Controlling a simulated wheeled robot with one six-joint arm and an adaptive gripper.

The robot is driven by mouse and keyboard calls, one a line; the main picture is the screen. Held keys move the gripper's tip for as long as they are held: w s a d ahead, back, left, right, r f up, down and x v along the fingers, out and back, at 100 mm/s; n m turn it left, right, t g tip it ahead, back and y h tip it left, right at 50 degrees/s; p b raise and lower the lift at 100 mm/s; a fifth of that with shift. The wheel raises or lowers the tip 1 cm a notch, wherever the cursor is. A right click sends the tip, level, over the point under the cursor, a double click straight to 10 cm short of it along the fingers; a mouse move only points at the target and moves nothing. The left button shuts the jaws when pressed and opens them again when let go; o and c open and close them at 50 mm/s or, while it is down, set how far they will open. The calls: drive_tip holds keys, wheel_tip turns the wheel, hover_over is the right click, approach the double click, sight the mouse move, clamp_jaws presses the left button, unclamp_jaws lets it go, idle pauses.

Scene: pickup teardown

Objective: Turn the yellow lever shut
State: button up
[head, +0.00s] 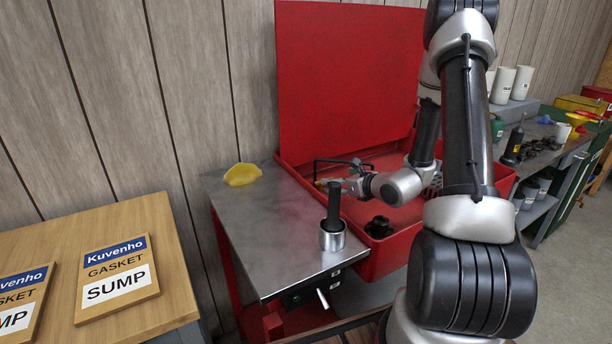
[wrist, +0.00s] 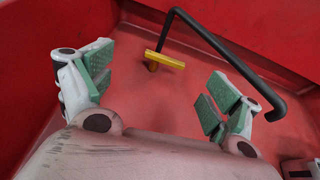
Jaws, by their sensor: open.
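The yellow lever (wrist: 165,60) is a short bar on a small stem against the red surface, at upper middle in the wrist view. My gripper (wrist: 160,85) is open, with a green-padded finger on each side of the view. The lever appears between and beyond the fingertips, and nothing is held. A bent black pipe (wrist: 215,45) runs beside the lever and down past the right finger.
The red basin (head: 292,165) has a tall raised red lid (head: 345,75). A steel table (head: 270,220) on its left holds a metal cup (head: 332,238) with a black handle and a yellow cloth (head: 242,174). Dark parts (head: 379,226) lie in the basin.

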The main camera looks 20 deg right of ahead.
drive_tip(key=shift+m+h, duration=0.3)
drive_tip(key=shift+m, duration=0.2)
drive_tip(key=x, duration=0.6)
drive_tip(key=d+x, duration=0.1)
drive_tip(key=x, duration=0.2)
drive_tip(key=shift+f, duration=0.4)
drive_tip(key=shift+a, duration=0.1)
drive_tip(key=c, duration=1.1)
